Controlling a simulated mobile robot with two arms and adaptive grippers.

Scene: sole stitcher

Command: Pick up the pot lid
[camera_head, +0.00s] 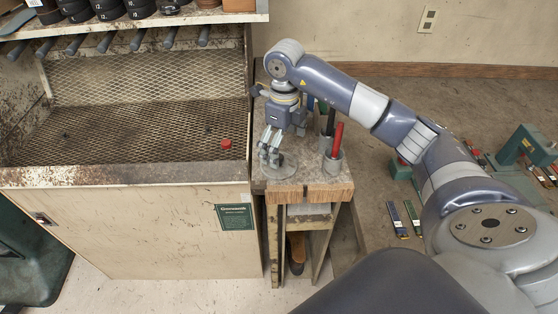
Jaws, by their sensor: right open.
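A round grey pot or lid (287,170) stands on the small wooden bench at the front left corner. My right gripper (268,160) points down at its left part, with the fingers open. The fingers cover part of the round grey thing, so I cannot tell whether they touch it or where the pot lid ends and a pot begins. My left gripper is not in view.
A grey cup with a red-handled tool (334,160) stands right of the round thing, with a darker tool cup (326,132) behind it. Left is a mesh-lined bin (130,173) with a small red object (226,144) inside.

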